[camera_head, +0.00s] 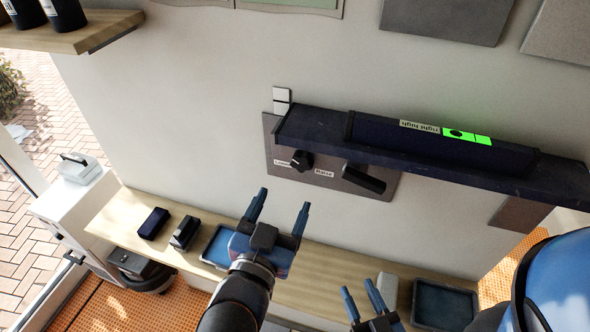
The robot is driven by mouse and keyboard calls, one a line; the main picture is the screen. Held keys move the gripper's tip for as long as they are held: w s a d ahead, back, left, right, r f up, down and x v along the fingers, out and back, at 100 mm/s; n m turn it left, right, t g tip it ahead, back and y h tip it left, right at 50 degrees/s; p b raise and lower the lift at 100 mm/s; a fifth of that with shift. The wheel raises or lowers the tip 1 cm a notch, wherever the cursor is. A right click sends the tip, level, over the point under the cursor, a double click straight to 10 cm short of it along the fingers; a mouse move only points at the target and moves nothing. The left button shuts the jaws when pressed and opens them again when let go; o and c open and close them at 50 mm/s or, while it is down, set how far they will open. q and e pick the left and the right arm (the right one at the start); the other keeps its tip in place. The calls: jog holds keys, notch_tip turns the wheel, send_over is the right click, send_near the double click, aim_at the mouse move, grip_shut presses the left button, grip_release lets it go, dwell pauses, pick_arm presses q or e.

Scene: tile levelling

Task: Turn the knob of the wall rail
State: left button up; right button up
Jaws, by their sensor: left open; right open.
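A dark blue wall rail (310,127) runs along the wall and slopes down to the right in the picture. A level with a lit green window (465,135) and a label reading "right high" lies on it. Under its left part, a grey plate (285,172) carries a round black knob (301,160) between labels that seem to read "Lower" and "Raise". A black handle (364,179) sits right of the knob. My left gripper (281,203) is open and empty, below the knob and apart from it. My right gripper (360,297) is open and empty at the lower middle.
A wooden bench (330,262) along the wall holds a dark blue block (154,223), a black device (186,233), blue trays (443,305) and a pale block (387,287). A wooden shelf (110,27) is at upper left.

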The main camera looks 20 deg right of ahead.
aim_at(300, 163)
pick_arm(q)
jog(key=b+x, duration=0.8)
jog(key=shift+w+d+r, duration=0.1)
jog(key=shift+w, duration=0.05)
jog(key=shift+x, duration=0.95)
jog(key=c, duration=1.1)
jog(key=shift+o, duration=0.2)
jog(key=n, duration=0.4)
jog(key=shift+n, duration=0.4)
